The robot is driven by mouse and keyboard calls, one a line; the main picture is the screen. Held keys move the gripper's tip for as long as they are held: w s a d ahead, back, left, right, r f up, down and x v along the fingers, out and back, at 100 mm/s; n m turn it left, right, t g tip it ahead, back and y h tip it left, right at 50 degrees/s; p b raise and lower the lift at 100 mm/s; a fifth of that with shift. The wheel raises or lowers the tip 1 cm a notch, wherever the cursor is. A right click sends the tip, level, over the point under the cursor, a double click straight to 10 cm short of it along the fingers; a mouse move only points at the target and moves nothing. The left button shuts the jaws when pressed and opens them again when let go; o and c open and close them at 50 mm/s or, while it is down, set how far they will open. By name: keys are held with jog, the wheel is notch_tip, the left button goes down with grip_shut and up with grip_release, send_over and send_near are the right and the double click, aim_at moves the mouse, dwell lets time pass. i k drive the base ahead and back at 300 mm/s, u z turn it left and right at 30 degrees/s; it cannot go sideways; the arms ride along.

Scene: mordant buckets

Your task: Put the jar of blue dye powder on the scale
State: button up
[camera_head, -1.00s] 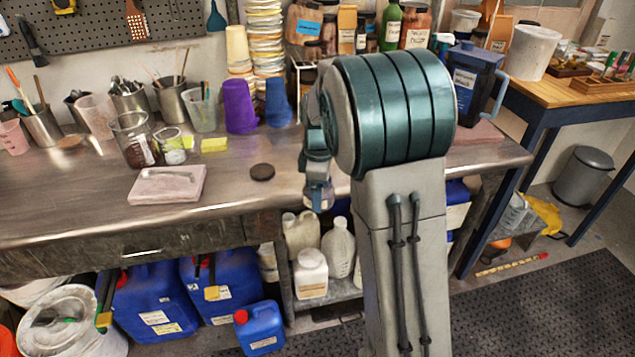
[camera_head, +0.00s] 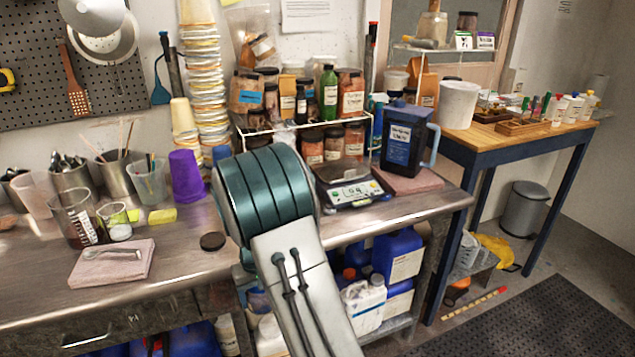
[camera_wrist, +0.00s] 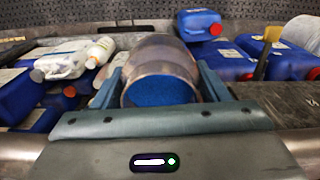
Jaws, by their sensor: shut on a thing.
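The jar of blue dye powder (camera_wrist: 160,92) is clear with blue powder showing at its near end. In the wrist view it lies between the two fingers of my gripper (camera_wrist: 160,80), which is shut on it. In the head view my arm hides the gripper and the jar. The scale (camera_head: 352,193) stands on the metal bench just right of my arm, with a dark weighing plate and a lit display.
A dark blue jug (camera_head: 403,150) stands on a pink cloth (camera_head: 417,183) right of the scale. A wire rack (camera_head: 300,124) with jars is behind it. A purple cup (camera_head: 186,175) and a black lid (camera_head: 213,241) are left of my arm. Containers fill the shelf below.

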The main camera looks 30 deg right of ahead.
aim_at(340, 169)
jog(key=u, duration=1.65)
jog(key=k, duration=1.45)
jog(key=z, duration=1.75)
jog(key=i, duration=0.5)
